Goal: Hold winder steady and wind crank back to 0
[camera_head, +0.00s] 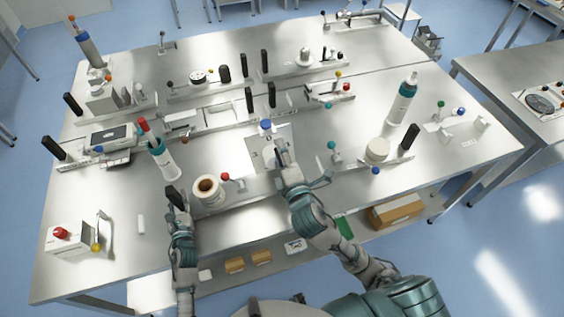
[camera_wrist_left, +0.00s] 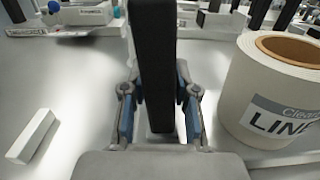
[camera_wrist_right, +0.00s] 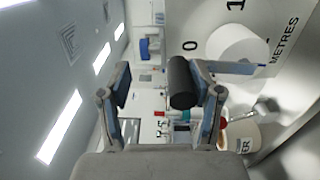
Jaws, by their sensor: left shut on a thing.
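My left gripper (camera_head: 178,204) is shut on an upright black handle (camera_wrist_left: 155,60) beside the white liner roll. The handle also shows in the head view (camera_head: 172,194). The roll (camera_head: 207,190), with a brown core, shows lettering in the left wrist view (camera_wrist_left: 275,95). My right gripper (camera_head: 284,160) is at the pale upright dial plate (camera_head: 262,152). In the right wrist view the dial (camera_wrist_right: 215,30) shows 0, 1 and METRES around a white hub (camera_wrist_right: 238,50). A black crank grip (camera_wrist_right: 182,82) lies between the open right fingers, nearer the right-hand one; contact is unclear.
A red-capped bottle (camera_head: 160,155) stands behind the roll. A white box with a red button (camera_head: 62,234) is at the front left. A small white block (camera_head: 141,224) lies left of my left gripper. A cream roll (camera_head: 377,150) and white bottle (camera_head: 403,100) stand to the right.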

